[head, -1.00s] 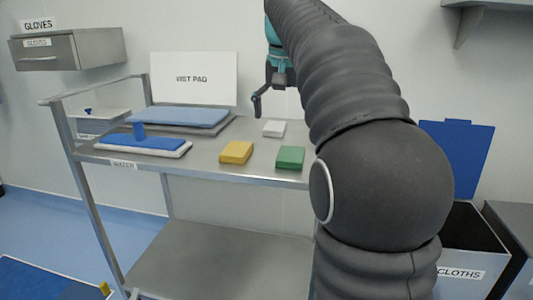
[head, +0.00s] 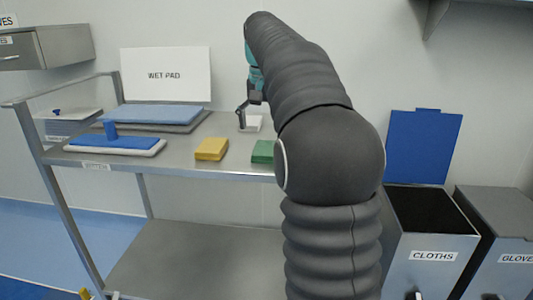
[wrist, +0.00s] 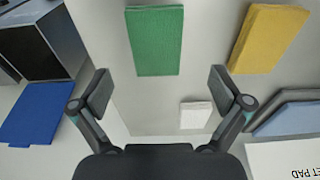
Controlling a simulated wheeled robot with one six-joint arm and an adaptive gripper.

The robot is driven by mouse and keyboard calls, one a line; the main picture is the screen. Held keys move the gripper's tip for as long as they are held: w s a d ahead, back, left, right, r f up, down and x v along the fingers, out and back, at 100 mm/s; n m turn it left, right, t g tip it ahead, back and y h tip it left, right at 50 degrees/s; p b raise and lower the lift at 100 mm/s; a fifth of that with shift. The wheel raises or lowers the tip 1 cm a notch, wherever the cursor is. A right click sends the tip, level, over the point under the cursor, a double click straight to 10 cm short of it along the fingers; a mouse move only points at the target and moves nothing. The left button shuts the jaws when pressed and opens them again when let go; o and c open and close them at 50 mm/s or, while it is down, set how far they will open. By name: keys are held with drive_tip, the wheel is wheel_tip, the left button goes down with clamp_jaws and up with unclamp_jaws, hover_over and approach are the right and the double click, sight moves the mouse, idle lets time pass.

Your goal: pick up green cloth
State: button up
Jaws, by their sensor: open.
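The green cloth (head: 262,151) is a folded block lying flat on the cart's top shelf, near its front edge. In the head view my arm covers its right side. In the wrist view the green cloth (wrist: 154,40) shows whole at the top, beyond the fingertips and roughly centred between them. My gripper (wrist: 160,84) is open and empty, above the shelf. In the head view my gripper (head: 243,115) overlaps the white cloth, behind the green one; only part of it shows there.
A yellow cloth (head: 211,149) lies left of the green one, and a white cloth (wrist: 195,115) lies nearby. A blue pad with a handle (head: 112,143) and the WET PAD sign (head: 166,75) are further left. The CLOTHS bin (head: 432,222) stands open at the right.

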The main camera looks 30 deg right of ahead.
sight(266, 148)
drive_tip(key=shift+w+d+f+b, duration=0.1)
drive_tip(key=shift+d+f+b, duration=0.05)
drive_tip(key=shift+f, duration=0.8)
drive_tip(key=shift+w+d+f+b, duration=0.1)
drive_tip(key=shift+f+b, duration=0.1)
drive_tip(key=shift+f, duration=0.8)
drive_tip(key=shift+d+f+b, duration=0.15)
drive_tip(key=shift+f, duration=0.8)
drive_tip(key=c, duration=1.1)
